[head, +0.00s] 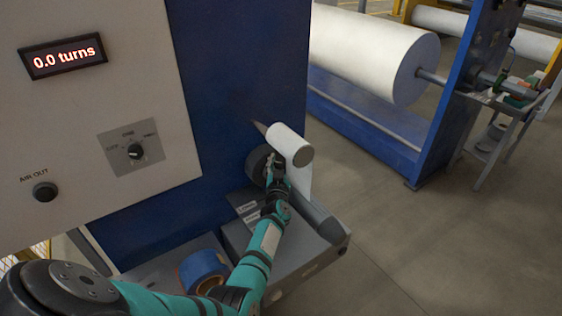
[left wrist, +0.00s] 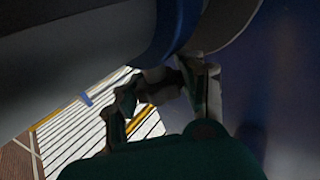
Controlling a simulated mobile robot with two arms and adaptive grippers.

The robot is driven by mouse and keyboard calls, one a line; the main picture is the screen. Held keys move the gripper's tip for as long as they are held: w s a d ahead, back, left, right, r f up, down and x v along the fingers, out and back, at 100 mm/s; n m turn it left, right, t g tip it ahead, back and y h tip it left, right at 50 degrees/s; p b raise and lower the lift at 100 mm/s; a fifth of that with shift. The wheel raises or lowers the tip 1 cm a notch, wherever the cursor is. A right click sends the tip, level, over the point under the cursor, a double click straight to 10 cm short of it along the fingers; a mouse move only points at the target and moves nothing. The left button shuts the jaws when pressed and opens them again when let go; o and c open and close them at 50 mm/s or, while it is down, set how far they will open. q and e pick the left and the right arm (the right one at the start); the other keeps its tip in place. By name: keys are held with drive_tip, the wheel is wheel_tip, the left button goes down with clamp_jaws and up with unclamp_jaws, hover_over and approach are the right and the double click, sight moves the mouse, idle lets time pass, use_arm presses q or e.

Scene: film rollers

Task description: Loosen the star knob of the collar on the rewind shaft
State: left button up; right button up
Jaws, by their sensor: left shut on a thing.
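The rewind shaft (head: 259,127) sticks out of the blue machine frame and carries a small white roll (head: 288,143), its film hanging down. A dark round collar (head: 259,163) sits below and left of this roll, partly behind my left gripper (head: 273,168). In the left wrist view my left gripper (left wrist: 165,88) has its fingers around a small dark piece, the star knob (left wrist: 160,76), just under a curved grey and blue rim. The fingers hide most of the knob, and the view is dark. My right gripper is in neither view.
A display (head: 63,56) reads 0.0 turns. A selector switch (head: 134,151) and an AIR OUT button (head: 45,192) are on the panel.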

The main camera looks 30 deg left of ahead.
use_arm(q)
drive_tip(key=shift+a+n+g+y, duration=0.15)
drive_tip(key=shift+n+g+y, duration=0.7)
drive_tip(key=shift+y, duration=0.25)
drive_tip(key=shift+n+g+y+b, duration=0.3)
drive_tip(key=shift+n+g+y, duration=0.65)
drive_tip(key=shift+y, duration=0.15)
idle(0.5)
drive_tip(key=o, duration=1.3)
drive_tip(key=shift+c, duration=0.2)
drive_tip(key=shift+t, duration=0.3)
